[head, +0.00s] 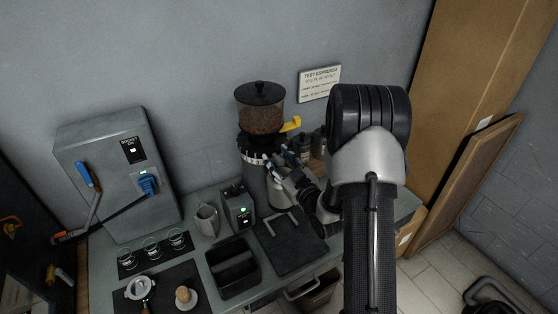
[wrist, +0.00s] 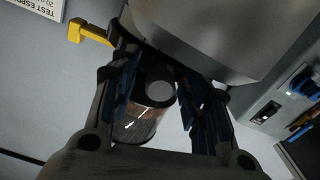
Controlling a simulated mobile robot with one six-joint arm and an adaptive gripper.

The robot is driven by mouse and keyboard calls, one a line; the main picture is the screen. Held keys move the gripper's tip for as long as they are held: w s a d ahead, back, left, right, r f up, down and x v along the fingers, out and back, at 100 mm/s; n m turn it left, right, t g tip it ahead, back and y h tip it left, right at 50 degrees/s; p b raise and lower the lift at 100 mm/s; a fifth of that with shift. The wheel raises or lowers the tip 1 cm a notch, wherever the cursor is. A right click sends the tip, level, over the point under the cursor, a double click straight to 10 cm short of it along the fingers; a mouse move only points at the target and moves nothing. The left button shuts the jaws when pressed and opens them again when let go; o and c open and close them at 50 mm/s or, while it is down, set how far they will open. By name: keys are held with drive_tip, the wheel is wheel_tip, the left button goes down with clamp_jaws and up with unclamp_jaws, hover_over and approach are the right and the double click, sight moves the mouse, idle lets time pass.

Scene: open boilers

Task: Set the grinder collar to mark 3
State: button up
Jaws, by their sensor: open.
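The grinder (head: 254,180) stands against the wall, its hopper of brown beans (head: 262,118) on top. Below the hopper is a dark collar with pale marks (head: 250,157); the numbers are too small to read. A yellow handle (head: 291,124) sticks out to the right at collar height. My gripper (head: 277,163) is open at the grinder's right front, below the yellow handle. In the wrist view my gripper (wrist: 155,70) has its fingers apart, with the yellow handle (wrist: 92,33) outside the left finger. Nothing is clearly held; contact with the grinder cannot be told.
A small box with a green light (head: 238,207) and a metal jug (head: 206,219) stand left of the grinder. Dark bottles (head: 302,147) stand behind my gripper. A black bin (head: 232,266) and dark mat (head: 290,245) occupy the counter front. A sign (head: 319,83) hangs above.

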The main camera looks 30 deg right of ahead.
drive_tip(key=shift+c, duration=0.5)
clamp_jaws()
idle(0.3)
